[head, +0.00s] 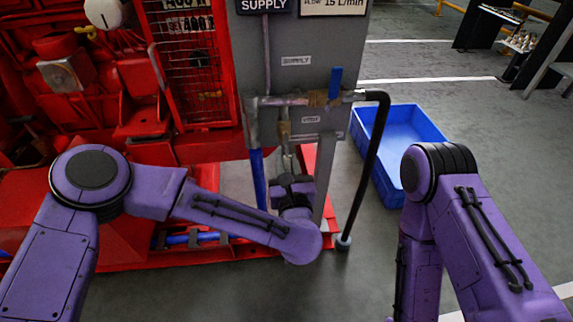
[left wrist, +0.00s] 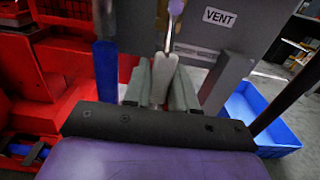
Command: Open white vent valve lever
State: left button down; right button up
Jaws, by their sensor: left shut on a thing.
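The white vent lever (left wrist: 160,80) hangs down from the pipe fitting on the grey panel, to the left of the VENT label (left wrist: 220,18). My left gripper (left wrist: 161,92) is shut on it, with one grey finger on each side. In the head view my left gripper (head: 289,168) is below the panel's pipework and the VENT label (head: 311,120), and my own wrist hides part of it. The lever is mostly hidden there. My right arm stands at the right of the head view, but its gripper is not seen.
A blue-handled lever (head: 257,178) hangs just left of my left gripper, and another blue handle (head: 335,82) points up. A black hose (head: 374,150) curves down on the right. A blue crate (head: 408,128) stands on the floor behind it. Red pumpset frame (head: 210,142) fills the left.

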pick_arm(q)
jog(key=shift+f, duration=0.1)
jog(key=c, duration=1)
grip_release()
jog(key=shift+s, duration=0.15)
jog(key=s+p, duration=0.1)
jog(key=s, duration=0.9)
jog(key=shift+s+d+p, duration=0.2)
jog(key=shift+d+p, duration=0.05)
jog(key=shift+p, duration=0.15)
